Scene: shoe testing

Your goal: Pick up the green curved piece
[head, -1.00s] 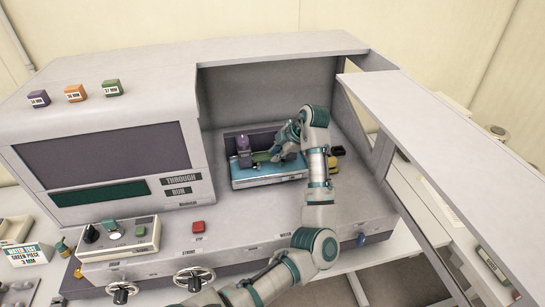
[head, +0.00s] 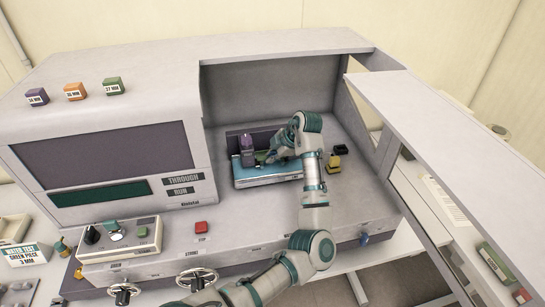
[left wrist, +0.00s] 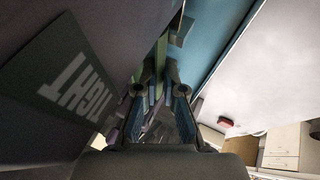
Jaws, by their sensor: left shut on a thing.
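The green curved piece (head: 261,156) lies in the blue tray-like fixture (head: 268,178) inside the machine's bay, and only a small part of it shows. My left gripper (head: 271,155) is over the fixture and shut on the green piece. In the left wrist view, the left gripper's fingers (left wrist: 154,88) are close together around a narrow green strip (left wrist: 163,52), beside the blue wall. The fingertip contact is dark and partly hidden. My right gripper is not in view.
A purple upright part (head: 248,146) stands just left of my gripper. A yellow part (head: 334,163) and a black part (head: 341,149) lie to the right on the bay floor.

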